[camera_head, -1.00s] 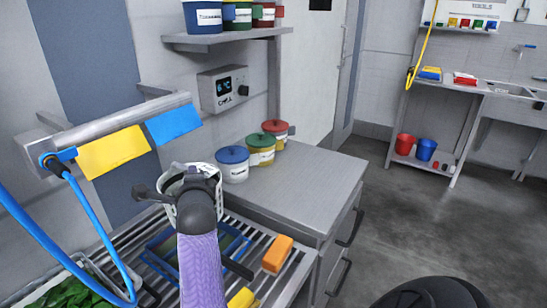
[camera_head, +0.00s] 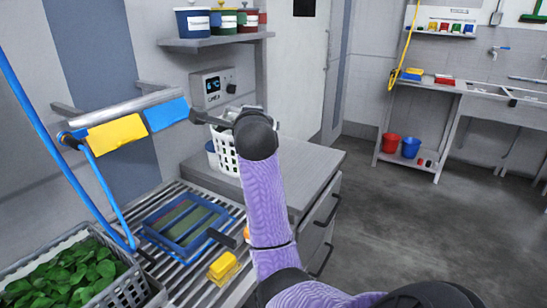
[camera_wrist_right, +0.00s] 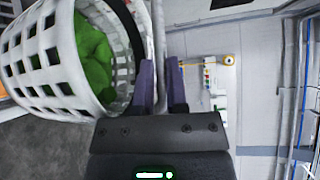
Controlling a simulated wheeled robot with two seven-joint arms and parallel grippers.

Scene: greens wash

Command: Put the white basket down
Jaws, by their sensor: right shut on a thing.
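The white basket (camera_head: 224,156) has a lattice wall and hangs from my right gripper (camera_head: 226,119) over or on the grey counter (camera_head: 310,160). I cannot tell whether its base touches the counter. In the right wrist view the white basket (camera_wrist_right: 38,62) appears tilted, with green leaves (camera_wrist_right: 94,52) inside. My right gripper (camera_wrist_right: 162,85) is shut on the basket's rim, which is partly hidden by the fingers. My left gripper is not in view.
A blue-framed tray (camera_head: 186,222) and yellow sponge (camera_head: 222,268) lie on the slatted rack (camera_head: 200,193). A crate of greens (camera_head: 131,284) is at lower left. A blue pot (camera_head: 211,157) stands close behind the basket. The counter's right part is clear.

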